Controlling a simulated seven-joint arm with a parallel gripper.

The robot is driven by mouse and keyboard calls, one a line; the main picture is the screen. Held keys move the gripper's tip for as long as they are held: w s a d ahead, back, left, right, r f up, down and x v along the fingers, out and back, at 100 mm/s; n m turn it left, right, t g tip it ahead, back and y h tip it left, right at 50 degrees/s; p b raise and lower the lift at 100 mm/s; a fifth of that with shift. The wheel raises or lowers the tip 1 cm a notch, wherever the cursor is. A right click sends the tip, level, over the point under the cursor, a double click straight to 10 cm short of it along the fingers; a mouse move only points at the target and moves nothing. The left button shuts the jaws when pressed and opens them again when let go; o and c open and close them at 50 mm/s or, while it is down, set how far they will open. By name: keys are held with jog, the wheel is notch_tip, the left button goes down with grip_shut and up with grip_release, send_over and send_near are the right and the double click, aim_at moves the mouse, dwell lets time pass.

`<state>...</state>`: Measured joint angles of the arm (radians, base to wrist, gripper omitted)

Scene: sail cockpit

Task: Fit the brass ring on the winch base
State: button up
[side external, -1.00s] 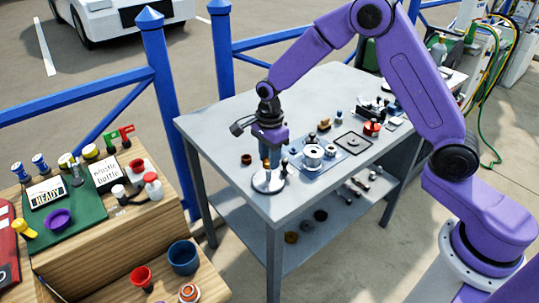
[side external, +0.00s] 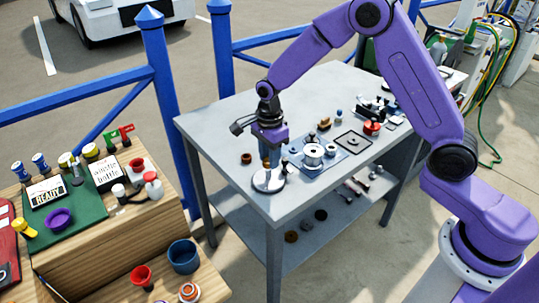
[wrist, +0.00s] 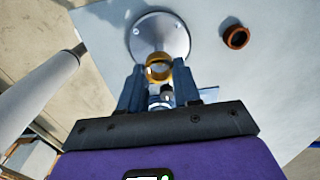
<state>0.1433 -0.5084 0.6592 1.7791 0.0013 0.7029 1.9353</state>
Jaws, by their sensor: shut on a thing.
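My gripper (wrist: 158,80) is shut on a brass ring (wrist: 158,67), which sits between the fingertips in the wrist view. The silver round base (wrist: 176,36), which I take for the winch base, lies just beyond the ring in that view. It also shows in the side view as a shiny disc (side external: 268,182) near the front corner of the grey table. My gripper (side external: 268,157) points down over this disc there. The ring is too small to make out in the side view, so I cannot tell whether it touches the base.
A brown ring (wrist: 236,37) lies on the table apart from the base. A silver spool (side external: 312,154) stands on a blue mat to the right, with several small parts behind it. The table's left rear area is clear. A blue railing (side external: 150,85) runs behind.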

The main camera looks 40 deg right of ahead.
aim_at(270, 178)
jog(key=shift+f, duration=2.6)
dwell(0.7)
jog(key=o, duration=1.5)
jog(key=shift+r, duration=0.1)
jog(key=shift+r, duration=4)
